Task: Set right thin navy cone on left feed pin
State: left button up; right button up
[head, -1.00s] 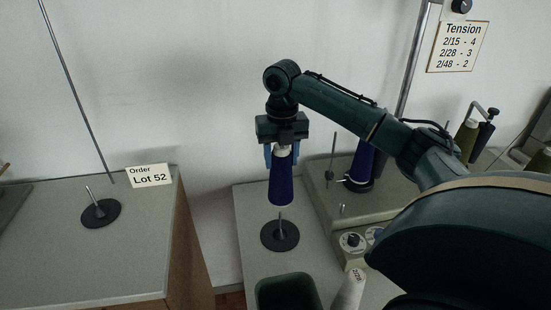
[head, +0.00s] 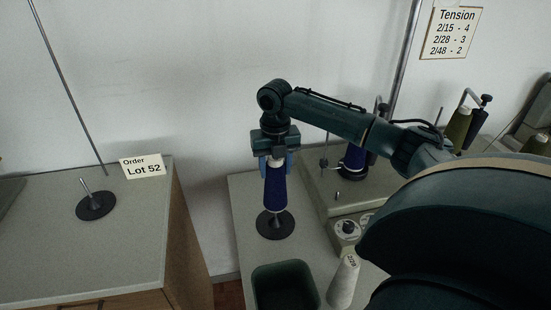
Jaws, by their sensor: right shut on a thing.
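My right gripper (head: 276,163) is shut on the top of a navy cone (head: 276,190), which hangs upright with its wide end down. The cone's lower end is over a dark round base (head: 275,226) on the right table; the pin of that base is hidden by the cone. I cannot tell whether the cone touches the base. Another pin (head: 86,187) on a dark round base (head: 95,206) stands bare on the left table. A second navy cone (head: 353,159) stands on the machine behind. My left gripper is not in view.
A dark green bin (head: 284,268) and a pale cone (head: 344,281) stand at the front of the right table. Dials (head: 346,230) sit on the machine's front. An olive cone (head: 459,127) stands further right. A gap separates the two tables.

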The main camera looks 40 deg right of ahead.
aim_at(275, 188)
jog(key=shift+f+b, duration=0.6)
jog(key=shift+f, duration=3.45)
jog(key=o, duration=1.3)
jog(key=shift+r, duration=0.1)
notch_tip(275, 188, up, 13)
jog(key=shift+b, duration=0.55)
jog(key=shift+a, duration=0.1)
